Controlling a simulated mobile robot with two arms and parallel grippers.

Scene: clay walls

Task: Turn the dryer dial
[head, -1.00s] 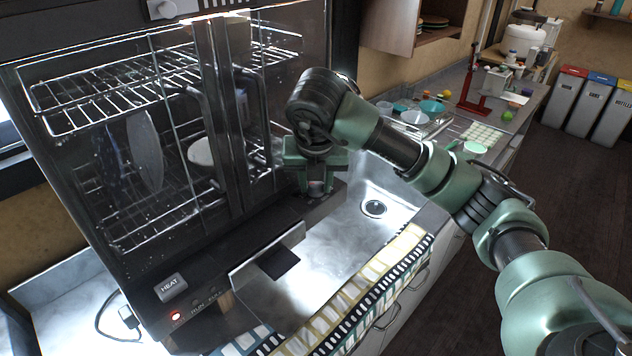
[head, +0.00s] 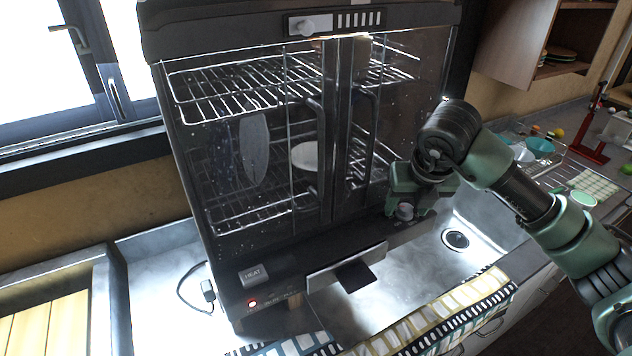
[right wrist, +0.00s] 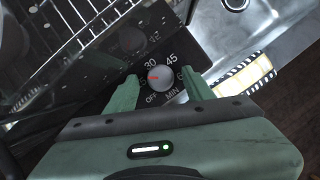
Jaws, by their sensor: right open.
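The dryer (head: 345,255) is a dark cabinet with two glass doors, wire racks and dishes inside. Its dial (head: 405,211) is a round grey knob at the lower right of the front panel. In the right wrist view the dial (right wrist: 162,79) has a red mark on its left side, with 30, 45, OFF and MIN printed around it. My right gripper (head: 408,203) is at the dial. In the right wrist view the open fingers (right wrist: 160,84) stand on either side of the knob; contact cannot be told. My left gripper is not in view.
A HEAT button (head: 254,274) and a lit red lamp (head: 252,303) are at the panel's left. A metal tray (head: 347,270) juts out below the doors. A sink (head: 456,258) lies at the right, with a patterned towel (head: 440,315) along the counter's front.

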